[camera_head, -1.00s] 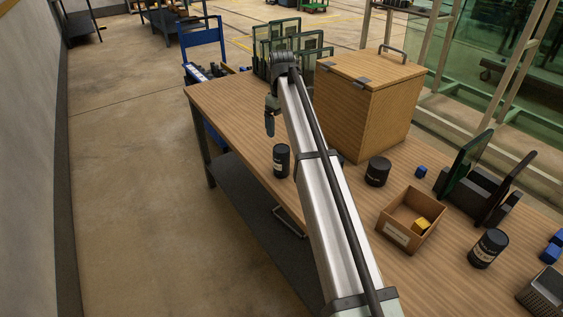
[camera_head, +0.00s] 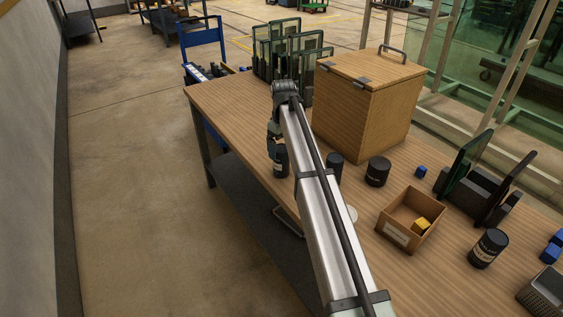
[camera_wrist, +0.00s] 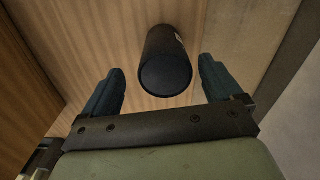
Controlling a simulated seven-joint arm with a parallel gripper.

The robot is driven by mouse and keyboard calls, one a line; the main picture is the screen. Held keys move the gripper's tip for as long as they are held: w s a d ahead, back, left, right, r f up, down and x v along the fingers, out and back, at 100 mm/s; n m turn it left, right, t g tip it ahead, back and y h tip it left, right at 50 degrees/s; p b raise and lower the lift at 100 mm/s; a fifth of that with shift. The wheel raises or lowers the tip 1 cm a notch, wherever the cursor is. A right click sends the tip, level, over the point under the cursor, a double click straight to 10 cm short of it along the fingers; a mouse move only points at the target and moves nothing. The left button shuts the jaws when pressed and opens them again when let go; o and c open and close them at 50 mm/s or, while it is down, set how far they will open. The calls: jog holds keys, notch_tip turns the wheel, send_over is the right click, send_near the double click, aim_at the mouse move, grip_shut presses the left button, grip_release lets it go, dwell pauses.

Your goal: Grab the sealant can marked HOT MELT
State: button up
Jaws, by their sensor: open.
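A black cylindrical can (camera_head: 281,169) stands upright near the table's left edge, its upper part covered by my gripper (camera_head: 274,145) in the head view. In the wrist view this dark can (camera_wrist: 166,66) lies ahead of and between the two fingers of my open gripper (camera_wrist: 160,85), with gaps on both sides. Other black cans stand on the table: one (camera_head: 335,168) just right of my arm, one (camera_head: 377,172) by the wooden box, and one (camera_head: 488,248) at the right. The label lettering is too small to read, so I cannot tell which is HOT MELT.
A large wooden box (camera_head: 365,110) stands behind the cans. An open wooden tray (camera_head: 392,234) holds a yellow block (camera_head: 421,224). Dark glass panels in a holder (camera_head: 470,188) stand at the right, with small blue blocks nearby. The table's left end (camera_head: 225,105) is clear.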

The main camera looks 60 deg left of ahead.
aim_at(281, 161)
jog(key=shift+s+f, duration=0.15)
jog(key=shift+f, duration=1)
jog(key=shift+s+f, duration=0.15)
jog(key=shift+f, duration=0.95)
jog(key=c, duration=1.5)
